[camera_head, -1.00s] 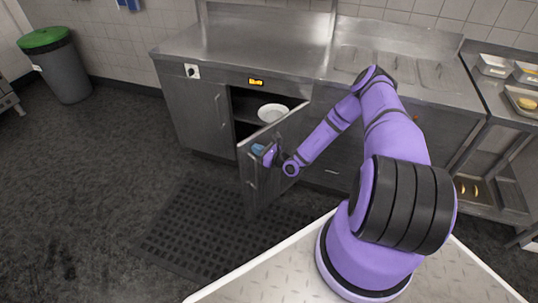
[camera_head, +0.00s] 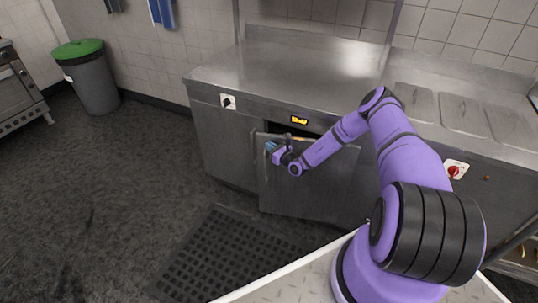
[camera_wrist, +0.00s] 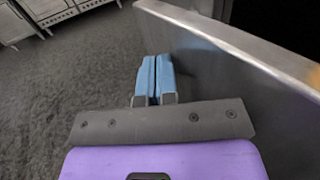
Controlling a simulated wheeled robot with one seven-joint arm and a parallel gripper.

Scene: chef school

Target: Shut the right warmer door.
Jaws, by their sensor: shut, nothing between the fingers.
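The right warmer door (camera_head: 318,187) is a grey metal panel, hinged on its right side and still ajar. A narrow dark gap (camera_head: 287,127) shows above its top edge, under the orange display. My gripper (camera_head: 271,147) is shut and empty, at the outer face of the door near its upper free edge. In the wrist view my blue fingertips (camera_wrist: 155,75) are together, close beside the door panel (camera_wrist: 225,85). I cannot tell for sure whether they touch it. The left warmer door (camera_head: 226,146) is shut.
The steel counter (camera_head: 300,75) runs above the warmer. A black rubber mat (camera_head: 235,255) lies on the floor in front. A grey bin (camera_head: 92,85) with a green lid stands at the far left. The floor at left is clear.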

